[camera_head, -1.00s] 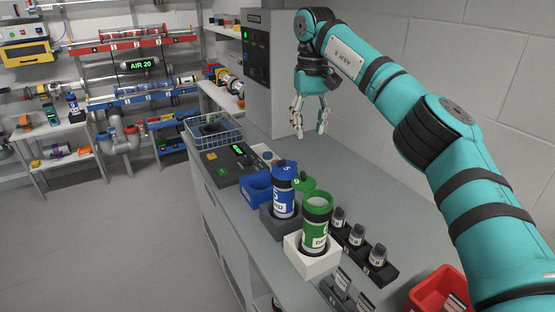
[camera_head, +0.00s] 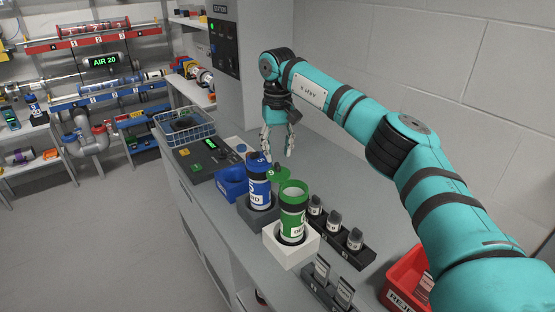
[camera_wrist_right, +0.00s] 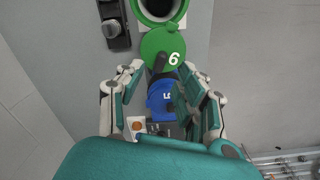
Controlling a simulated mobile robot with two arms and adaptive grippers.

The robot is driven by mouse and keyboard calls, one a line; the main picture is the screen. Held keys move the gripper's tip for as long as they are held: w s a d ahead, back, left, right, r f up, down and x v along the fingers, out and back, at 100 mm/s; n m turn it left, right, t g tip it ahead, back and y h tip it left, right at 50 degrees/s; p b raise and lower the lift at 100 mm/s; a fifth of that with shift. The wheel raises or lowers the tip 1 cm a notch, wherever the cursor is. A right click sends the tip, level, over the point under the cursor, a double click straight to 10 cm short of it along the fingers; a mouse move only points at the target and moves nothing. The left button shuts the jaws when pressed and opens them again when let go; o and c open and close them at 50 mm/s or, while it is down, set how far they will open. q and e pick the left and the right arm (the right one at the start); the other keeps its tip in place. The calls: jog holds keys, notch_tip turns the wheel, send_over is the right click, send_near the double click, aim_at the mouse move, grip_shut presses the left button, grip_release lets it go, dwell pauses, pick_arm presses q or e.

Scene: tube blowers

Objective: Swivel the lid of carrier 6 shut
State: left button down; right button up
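Carrier 6 (camera_head: 292,215) is a green cylinder with a white label, upright in a white holder block (camera_head: 290,246) on the counter. Its top is open. Its green lid (camera_head: 277,171) is swung out to the far side, joined at the rim. In the right wrist view the lid (camera_wrist_right: 160,48), marked 6, lies beside the open mouth. My right gripper (camera_head: 278,148) points down just beyond and above the lid. Its fingers (camera_wrist_right: 155,92) are open with nothing between them gripped; the lid lies ahead of the fingertips. My left gripper is not in view.
Blue carrier 5 (camera_head: 258,186) stands close beside carrier 6 in a dark block. A black rack (camera_head: 336,236) of small bottles is to the right, a red bin (camera_head: 403,276) nearer. A blue tray (camera_head: 231,182) and wire basket (camera_head: 184,128) lie behind.

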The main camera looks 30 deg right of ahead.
aim_at(277, 164)
jog(key=shift+f+p, duration=0.3)
jog(key=shift+f, duration=1.7)
